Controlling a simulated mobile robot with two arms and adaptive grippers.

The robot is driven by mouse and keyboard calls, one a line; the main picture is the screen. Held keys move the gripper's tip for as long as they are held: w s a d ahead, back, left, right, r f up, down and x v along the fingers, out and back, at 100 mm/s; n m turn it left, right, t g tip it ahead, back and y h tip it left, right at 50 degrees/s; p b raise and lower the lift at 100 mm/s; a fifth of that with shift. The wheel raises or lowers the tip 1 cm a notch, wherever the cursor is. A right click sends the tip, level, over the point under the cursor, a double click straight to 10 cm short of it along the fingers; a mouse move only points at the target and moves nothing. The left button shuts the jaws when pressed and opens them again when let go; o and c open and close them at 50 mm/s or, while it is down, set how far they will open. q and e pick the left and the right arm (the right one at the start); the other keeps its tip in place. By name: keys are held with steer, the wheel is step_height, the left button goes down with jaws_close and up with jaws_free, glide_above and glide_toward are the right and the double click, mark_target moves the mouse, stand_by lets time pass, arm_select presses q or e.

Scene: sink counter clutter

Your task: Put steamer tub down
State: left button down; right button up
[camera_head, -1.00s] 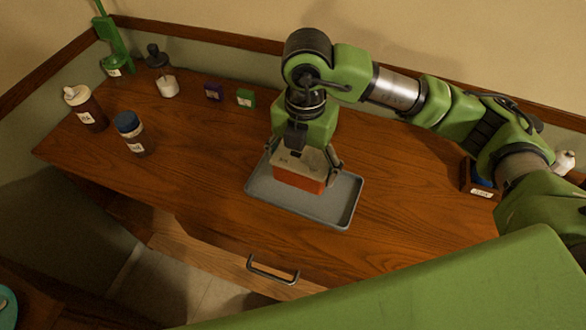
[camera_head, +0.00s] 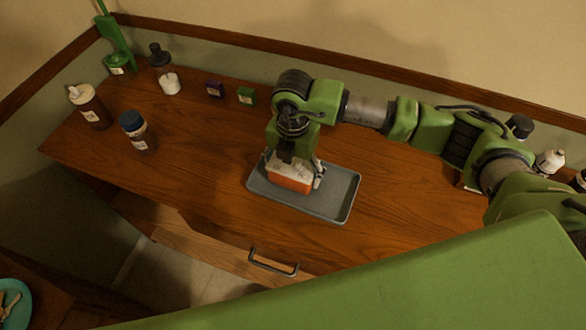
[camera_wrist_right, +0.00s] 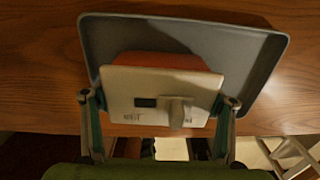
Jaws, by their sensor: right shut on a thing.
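The steamer tub (camera_head: 289,181) is an orange-red box with a pale lid. My right gripper (camera_head: 293,172) is shut on it from above, one finger on each side. The tub is over the left part of a grey tray (camera_head: 338,204) on the wooden counter; I cannot tell whether it touches the tray floor. In the right wrist view the tub's pale lid (camera_wrist_right: 160,88), with a knob and a dark patch, sits between the fingers of the gripper (camera_wrist_right: 160,108). The grey tray (camera_wrist_right: 235,45) lies beyond and beneath it. My left gripper is not in view.
At the left stand a brown bottle (camera_head: 90,106), a blue-capped jar (camera_head: 137,131) and a dark-topped white shaker (camera_head: 166,76). A drawer handle (camera_head: 273,262) is in front. Counter left of the tray is clear.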

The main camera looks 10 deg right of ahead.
mark_target(293, 163)
steer(key=o, duration=1.3)
steer(key=shift+f, duration=0.1)
steer(key=shift+c, duration=0.2)
steer(key=shift+r, duration=0.3)
step_height(293, 163, up, 12)
steer(key=b, duration=0.3)
steer(key=shift+f, duration=0.1)
